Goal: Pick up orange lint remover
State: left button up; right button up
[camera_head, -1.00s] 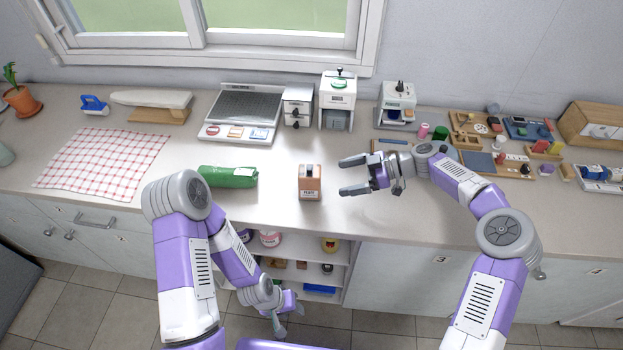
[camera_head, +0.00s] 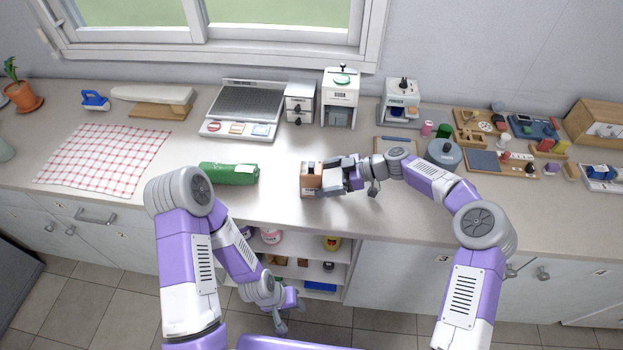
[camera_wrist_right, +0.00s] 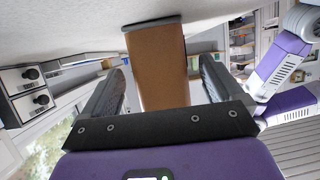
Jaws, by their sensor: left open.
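The orange-brown block that I take as the lint remover (camera_head: 309,182) stands on the counter, right of the green roll, with a white label on its front. In the right wrist view it (camera_wrist_right: 157,68) shows between my fingers. My right gripper (camera_head: 332,172) is at the block's right side, low over the counter. Its fingers (camera_wrist_right: 160,85) are spread on either side of the block, with gaps visible; how far they reach along it is hard to tell. My left gripper (camera_head: 287,318) hangs open and empty in front of the cabinet, below counter height.
A green roll (camera_head: 229,174) lies left of the block. A scale (camera_head: 240,108), a drawer unit (camera_head: 299,102) and a white machine (camera_head: 340,98) stand behind. Wooden trays (camera_head: 500,161) with small items are at right. The counter's front edge is close.

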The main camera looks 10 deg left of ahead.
jog(key=c, duration=1)
jog(key=shift+r, duration=0.1)
notch_tip(320, 180, up, 10)
jog(key=shift+f, duration=0.1)
